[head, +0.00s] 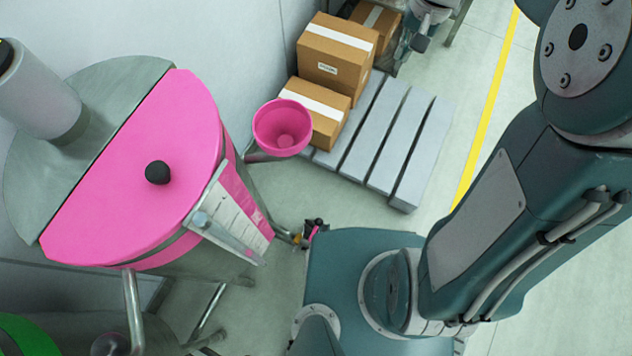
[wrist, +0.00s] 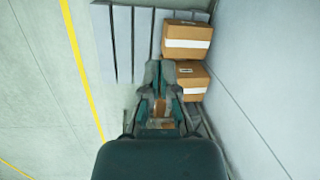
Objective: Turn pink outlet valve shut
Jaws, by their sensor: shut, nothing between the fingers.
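The dosing drum (head: 150,165) with its pink half lid stands at the left of the head view. Low at its right side, an outlet pipe ends in a small brass-coloured fitting (head: 298,240). A small pink and dark piece (head: 313,232), seemingly the pink outlet valve's handle, shows there beside my teal body. It is too small to tell how the handle is turned. My gripper (wrist: 160,72) shows in the wrist view, shut and empty, with the pallet and boxes beyond it. The valve is not in the wrist view, and my gripper is apart from it.
A pink funnel cup (head: 283,128) sticks out right of the drum. Cardboard boxes (head: 335,60) stand on a grey pallet (head: 400,150) by the wall; boxes (wrist: 187,42) also show in the wrist view. Floor right of the yellow line (head: 487,110) looks clear. Something green (head: 25,338) is at bottom left.

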